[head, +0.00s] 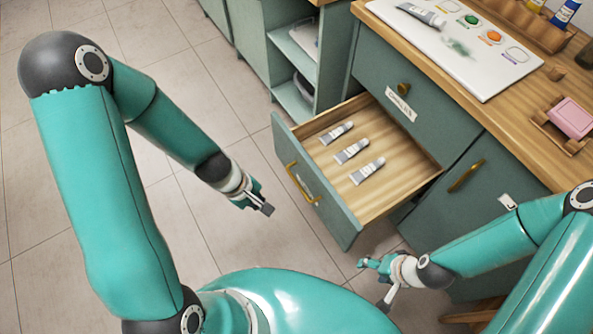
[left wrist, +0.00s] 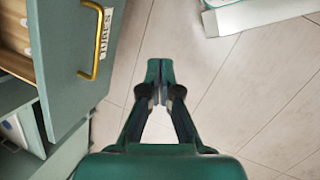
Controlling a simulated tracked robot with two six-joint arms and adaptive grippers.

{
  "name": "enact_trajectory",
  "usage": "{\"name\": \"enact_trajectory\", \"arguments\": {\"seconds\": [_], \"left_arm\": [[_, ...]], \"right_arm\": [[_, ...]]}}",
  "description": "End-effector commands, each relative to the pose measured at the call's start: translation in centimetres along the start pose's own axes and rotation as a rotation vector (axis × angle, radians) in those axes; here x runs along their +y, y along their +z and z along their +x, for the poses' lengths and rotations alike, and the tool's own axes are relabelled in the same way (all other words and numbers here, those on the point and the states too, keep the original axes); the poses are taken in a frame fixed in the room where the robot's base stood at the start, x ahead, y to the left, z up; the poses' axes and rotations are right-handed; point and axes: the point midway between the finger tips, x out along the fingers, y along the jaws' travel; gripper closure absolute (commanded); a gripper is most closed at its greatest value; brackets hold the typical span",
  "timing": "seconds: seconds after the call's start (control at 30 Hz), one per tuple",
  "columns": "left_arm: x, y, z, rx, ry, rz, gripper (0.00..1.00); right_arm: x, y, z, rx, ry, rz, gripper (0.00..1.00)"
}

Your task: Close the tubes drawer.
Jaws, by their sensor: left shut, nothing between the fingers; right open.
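The tubes drawer (head: 394,184) is pulled out of the green cabinet, with several grey-white tubes (head: 352,151) lying in it. Its front carries a brass handle (head: 301,184); the handle also shows in the left wrist view (left wrist: 95,42), beside a label reading TUBES. My left gripper (head: 266,208) is shut and empty, in front of the drawer front and apart from the handle. It points down over the floor in the left wrist view (left wrist: 158,88). My right gripper (head: 373,284) is open and empty, below and to the right of the drawer front.
The wooden counter (head: 440,70) above bears a white board (head: 490,60) with paint spots and a pink block (head: 572,117). A closed drawer (head: 420,75) and a cabinet door (head: 465,190) adjoin the open drawer. An open shelf (head: 295,95) stands behind. The tiled floor is clear at left.

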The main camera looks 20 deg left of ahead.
Motion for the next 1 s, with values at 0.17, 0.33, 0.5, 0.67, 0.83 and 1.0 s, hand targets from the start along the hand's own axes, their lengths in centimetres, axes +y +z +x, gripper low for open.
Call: {"name": "enact_trajectory", "arguments": {"seconds": [0.17,0.33,0.5,0.67,0.83,1.0], "left_arm": [[1.9,-3.5,0.5,-0.082,0.184,-0.611,1.00],[4.7,-4.8,-2.2,-0.238,0.370,-1.000,1.00],[6.2,-5.4,-4.4,-0.345,0.471,-1.168,1.00],[7.1,-5.4,-4.1,-0.370,0.488,-1.198,1.00],[8.4,-5.3,-1.6,-0.369,0.484,-1.193,1.00],[10.2,-5.3,1.5,-0.367,0.483,-1.192,1.00]], "right_arm": [[2.9,-0.1,8.1,0.000,0.000,0.000,0.37],[4.2,-0.1,11.8,0.000,0.000,0.000,0.37],[4.8,-0.1,13.2,0.001,0.000,0.000,0.37],[5.0,-0.1,13.8,0.001,0.000,0.000,0.37],[5.5,-0.1,15.3,0.001,0.000,0.000,0.37],[6.2,-0.1,17.3,0.001,0.000,0.000,0.37]]}}
